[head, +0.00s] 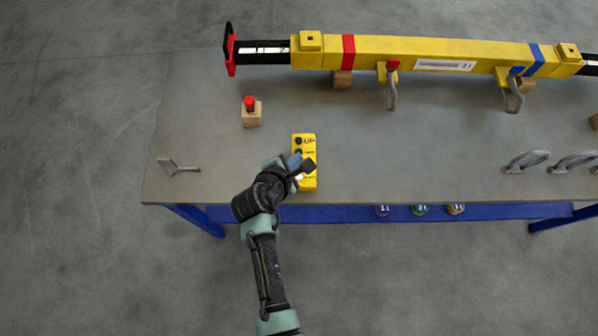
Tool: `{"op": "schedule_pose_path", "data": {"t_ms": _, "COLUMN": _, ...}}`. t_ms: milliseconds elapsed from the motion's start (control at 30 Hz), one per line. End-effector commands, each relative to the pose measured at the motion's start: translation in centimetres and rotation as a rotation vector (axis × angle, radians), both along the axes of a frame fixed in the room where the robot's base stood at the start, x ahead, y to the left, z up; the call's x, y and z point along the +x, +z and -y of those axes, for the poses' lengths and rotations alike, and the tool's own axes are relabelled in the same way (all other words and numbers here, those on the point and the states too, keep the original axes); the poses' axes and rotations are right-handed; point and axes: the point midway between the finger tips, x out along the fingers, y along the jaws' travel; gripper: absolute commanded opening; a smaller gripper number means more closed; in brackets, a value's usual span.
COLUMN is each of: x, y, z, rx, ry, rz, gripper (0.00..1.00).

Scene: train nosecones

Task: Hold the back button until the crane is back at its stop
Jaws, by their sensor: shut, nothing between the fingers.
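A yellow button box (309,183), which looks like a pendant control, lies on the table with dark buttons along its face. My gripper (308,165) is shut and empty, over the lower middle part of the box. It hides some of the buttons, and I cannot tell whether a fingertip presses one. The yellow crane beam (400,52) runs across the back of the table, with a red band (348,52) at left and a blue band (536,61) at right. A red end plate (230,49) stands at its left end. Hooks hang below the beam.
A wooden block with a red button (249,103) stands left of the box. A small metal bracket (178,167) lies at the table's (215,150) front left. Grey handles (527,160) stand at front right. Several small round items (420,210) sit on the blue lower rail.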

Motion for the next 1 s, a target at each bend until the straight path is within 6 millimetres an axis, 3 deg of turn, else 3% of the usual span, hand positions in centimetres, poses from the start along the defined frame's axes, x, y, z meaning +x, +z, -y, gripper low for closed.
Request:
{"op": "schedule_pose_path", "data": {"t_ms": 433, "x": 0.0, "y": -1.2, "z": 0.0, "rx": 0.001, "ry": -0.001, "rz": 0.001, "gripper": 0.0}}
{"op": "schedule_pose_path", "data": {"t_ms": 1000, "x": 0.0, "y": -7.9, "z": 0.0, "rx": 0.001, "ry": -0.001, "rz": 0.001, "gripper": 0.0}}
